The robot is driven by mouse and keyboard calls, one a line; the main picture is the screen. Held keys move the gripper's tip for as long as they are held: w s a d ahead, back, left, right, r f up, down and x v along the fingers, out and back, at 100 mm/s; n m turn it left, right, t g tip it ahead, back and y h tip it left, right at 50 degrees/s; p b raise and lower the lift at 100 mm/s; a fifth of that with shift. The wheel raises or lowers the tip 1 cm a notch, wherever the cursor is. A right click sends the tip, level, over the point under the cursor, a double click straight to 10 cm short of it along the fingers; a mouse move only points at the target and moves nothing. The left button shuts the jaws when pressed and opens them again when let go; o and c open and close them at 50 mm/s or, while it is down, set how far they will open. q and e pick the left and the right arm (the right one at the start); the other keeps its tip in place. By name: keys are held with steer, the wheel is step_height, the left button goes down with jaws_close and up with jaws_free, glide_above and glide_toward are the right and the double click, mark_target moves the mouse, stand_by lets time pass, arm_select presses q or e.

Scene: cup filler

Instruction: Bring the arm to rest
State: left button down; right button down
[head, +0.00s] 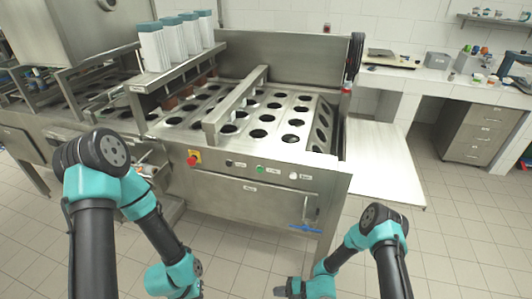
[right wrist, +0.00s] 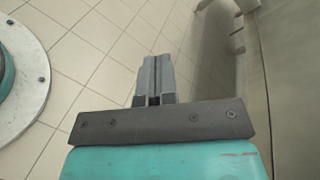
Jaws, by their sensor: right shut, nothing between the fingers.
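My right gripper (head: 284,290) is low at the bottom edge of the head view, in front of the machine and apart from it. In the right wrist view its two grey fingers (right wrist: 155,75) are pressed together with nothing between them, above the tiled floor. My right arm (head: 380,225) is folded, with its elbow up. My left arm (head: 90,150) is also bent, its forearm running down to the bottom edge of the head view. The left gripper itself does not show.
The steel cup filler (head: 250,180) with rows of round holes stands ahead. White and teal cup stacks (head: 152,45) stand on its left. A blue-handled valve (head: 305,228) hangs at its front. A workbench (head: 440,80) is at the right. The tiled floor (head: 450,240) is open at right.

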steer(key=s+d+r+n+g+h, duration=0.5)
steer(key=s+d+g+h, duration=0.15)
steer(key=s+d, duration=0.4)
steer(key=w+d+r+n+t+h, duration=0.2)
steer(key=d+r+n+t+h, duration=0.1)
steer(key=r, duration=0.7)
steer(key=d+t+h, duration=0.1)
steer(key=d+t, duration=0.1)
steer(key=d, duration=0.1)
steer(key=shift+d+r+t, duration=0.25)
steer(key=shift+d+t, duration=0.1)
steer(key=shift+d, duration=0.05)
steer(key=shift+w+h, duration=0.1)
steer(key=shift+h, duration=0.15)
